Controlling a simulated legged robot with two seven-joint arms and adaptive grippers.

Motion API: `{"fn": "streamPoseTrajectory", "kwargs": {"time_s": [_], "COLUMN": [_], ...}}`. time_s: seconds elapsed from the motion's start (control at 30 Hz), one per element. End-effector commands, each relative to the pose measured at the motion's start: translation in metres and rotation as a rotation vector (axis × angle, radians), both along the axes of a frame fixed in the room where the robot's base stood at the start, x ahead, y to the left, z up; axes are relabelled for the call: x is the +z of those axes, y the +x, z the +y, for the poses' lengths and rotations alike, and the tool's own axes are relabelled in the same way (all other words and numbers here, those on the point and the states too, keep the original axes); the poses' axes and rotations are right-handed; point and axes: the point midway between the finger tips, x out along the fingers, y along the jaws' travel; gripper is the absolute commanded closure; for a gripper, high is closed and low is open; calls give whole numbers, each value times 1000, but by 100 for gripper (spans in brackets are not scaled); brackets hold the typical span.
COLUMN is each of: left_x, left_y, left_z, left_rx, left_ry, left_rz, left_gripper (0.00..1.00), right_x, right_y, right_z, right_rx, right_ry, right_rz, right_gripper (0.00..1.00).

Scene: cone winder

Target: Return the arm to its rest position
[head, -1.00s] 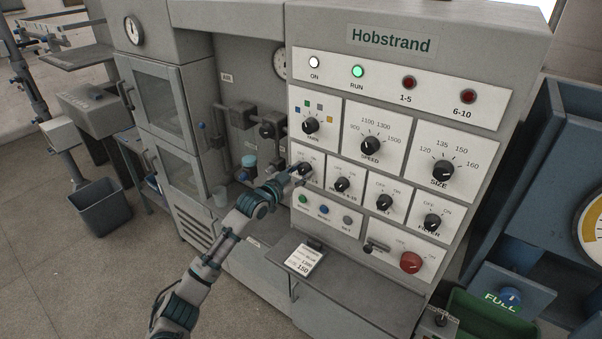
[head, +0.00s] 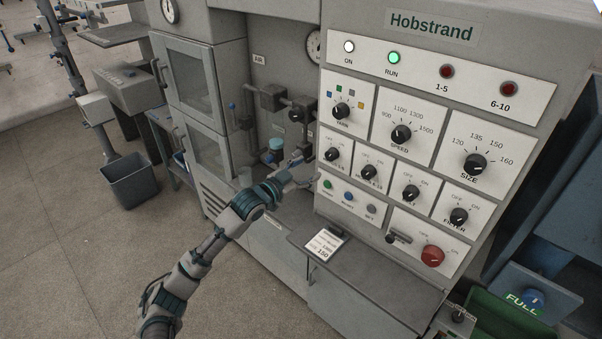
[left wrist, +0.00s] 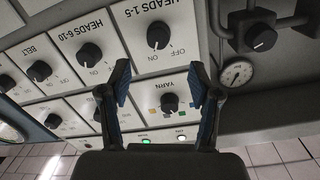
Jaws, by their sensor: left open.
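My left arm reaches up from the bottom left in the head view. My left gripper (head: 299,172) is beside the left edge of the Hobstrand panel (head: 433,26), just left of and below the HEADS 1-5 knob (head: 332,154). In the left wrist view the two fingers (left wrist: 160,75) are spread apart with nothing between them. The HEADS 1-5 knob (left wrist: 158,36) shows beyond the fingertips, and the YARN knob (left wrist: 169,102) shows between the fingers. My right gripper is not in view.
The ON lamp (head: 349,47) and green RUN lamp (head: 394,57) are lit; two red lamps are dark. A shelf with a card (head: 325,244) juts out below the panel. Pipes and valves (head: 290,112) stand behind the gripper. Open floor (head: 60,240) lies at left.

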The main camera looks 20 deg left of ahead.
Motion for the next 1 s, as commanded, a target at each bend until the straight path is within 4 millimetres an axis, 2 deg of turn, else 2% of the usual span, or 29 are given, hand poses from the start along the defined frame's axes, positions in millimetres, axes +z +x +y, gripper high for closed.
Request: {"fn": "streamPoseTrajectory", "kwargs": {"time_s": [0.1,0.2,0.73,0.77,0.87,0.97,1.0], "left_x": [0,1,-3,-8,-42,-103,-132], "left_y": [-14,-20,-22,-23,-31,-52,-66], "left_z": [7,8,7,5,-8,-29,-39], "left_rx": [1,0,-1,-2,-8,-11,-9], "left_ry": [1,0,1,2,12,30,37], "left_rz": [0,0,7,15,74,182,237], "left_gripper": [37,37,37,37,37,37,37], "right_x": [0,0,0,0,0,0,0], "right_y": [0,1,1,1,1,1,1], "right_z": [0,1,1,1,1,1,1], "right_rx": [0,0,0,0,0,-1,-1], "right_ry": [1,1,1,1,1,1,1], "right_rz": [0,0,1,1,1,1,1], "right_gripper": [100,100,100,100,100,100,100]}}
